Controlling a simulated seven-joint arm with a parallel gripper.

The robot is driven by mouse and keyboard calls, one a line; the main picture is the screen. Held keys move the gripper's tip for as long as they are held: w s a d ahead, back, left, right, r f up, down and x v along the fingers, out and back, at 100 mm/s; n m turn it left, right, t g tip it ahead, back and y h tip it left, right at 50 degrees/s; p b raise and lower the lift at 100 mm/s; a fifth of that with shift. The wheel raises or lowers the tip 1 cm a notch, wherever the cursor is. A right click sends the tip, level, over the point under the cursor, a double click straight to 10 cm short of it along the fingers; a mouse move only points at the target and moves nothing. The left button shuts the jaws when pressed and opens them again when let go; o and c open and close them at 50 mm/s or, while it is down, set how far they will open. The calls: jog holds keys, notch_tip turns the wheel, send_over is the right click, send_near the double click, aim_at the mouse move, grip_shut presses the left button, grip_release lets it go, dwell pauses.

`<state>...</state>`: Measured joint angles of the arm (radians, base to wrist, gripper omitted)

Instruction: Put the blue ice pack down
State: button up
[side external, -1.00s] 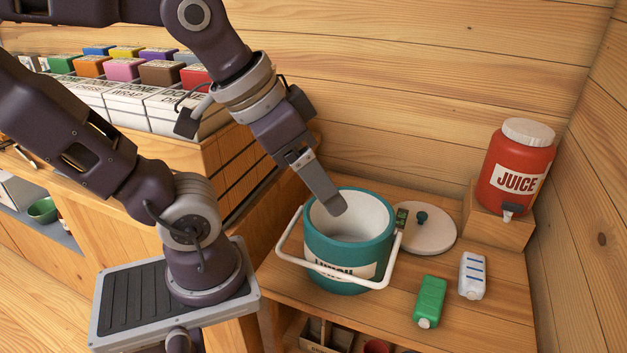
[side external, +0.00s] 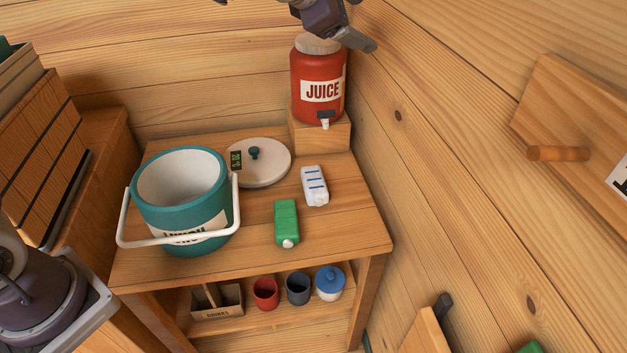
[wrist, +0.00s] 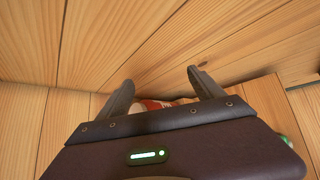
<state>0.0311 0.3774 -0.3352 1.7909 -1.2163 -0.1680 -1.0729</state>
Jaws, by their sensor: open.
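A white pack with blue stripes (side external: 314,186) lies flat on the wooden table. It is the nearest match to a blue ice pack; no all-blue pack shows. A green pack (side external: 286,222) lies to its left and nearer. My gripper (side external: 368,44) is high up, just above and right of the red juice jar, well away from both packs. In the wrist view my gripper (wrist: 165,90) has its two fingers wide apart, with nothing held between them. A bit of the red and white jar (wrist: 155,103) shows beyond the fingers.
A teal cooler (side external: 185,232) with its white handle down stands open at left; its visible inside looks empty, its floor is partly hidden. Its lid (side external: 270,170) lies behind. The juice jar (side external: 305,75) stands on a wooden block (side external: 335,138) by the walls. The table's front right is clear.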

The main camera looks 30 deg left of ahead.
jog(key=w+a+f+n+g+y, duration=0.1)
jog(key=w+f+n, duration=0.2)
jog(key=f+n, duration=0.15)
jog(key=w+a+f+n+y, duration=0.1)
jog(key=w+a+f+n, duration=0.15)
jog(key=f, duration=0.35)
jog(key=n+g+y, duration=0.3)
jog(key=n+g, duration=0.5)
jog(key=n, duration=0.6)
send_near(314, 179)
jog(key=shift+f, duration=0.6)
jog(key=x, duration=0.7)
jog(key=shift+w+a+f, duration=0.1)
jog(key=shift+w+f, duration=0.05)
jog(key=shift+f, duration=0.05)
grip_shut()
